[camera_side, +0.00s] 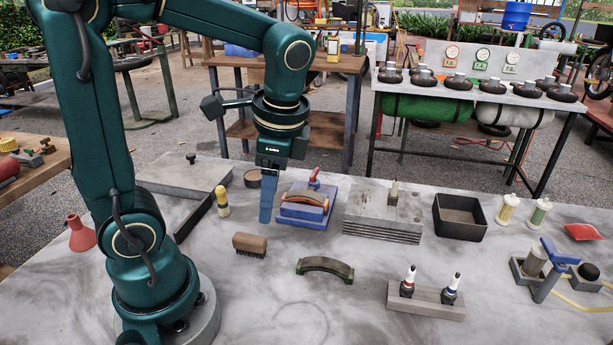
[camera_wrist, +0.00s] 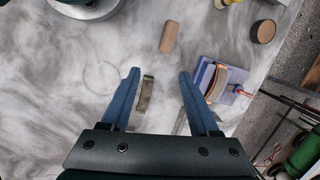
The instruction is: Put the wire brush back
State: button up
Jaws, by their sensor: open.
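The wire brush (camera_side: 250,244), a wooden block with dark bristles underneath, lies bristles down on the grey table. It also shows in the wrist view (camera_wrist: 170,37), top centre. My gripper (camera_side: 266,214) hangs above the table, behind and slightly right of the brush in the side view. In the wrist view my gripper (camera_wrist: 159,74) has its two blue fingers spread wide with nothing between them touching. The brush lies beyond the fingertips there. A curved shoe (camera_side: 325,266) lies flat on the table to the right of the brush; it shows between the fingers, below them (camera_wrist: 146,95).
A blue fixture (camera_side: 303,212) holding another curved shoe stands right of my gripper. Nearby are a yellow-handled brush (camera_side: 222,203), a round tin (camera_side: 253,178), stacked plates (camera_side: 384,213), an empty black tray (camera_side: 460,217) and a bottle rack (camera_side: 426,301). The front table area is clear.

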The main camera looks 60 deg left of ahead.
jog(key=s+d+r+n+t+h, duration=0.2)
jog(key=d+n+t, duration=0.4)
jog(key=shift+s+n, duration=0.4)
dwell(0.8)
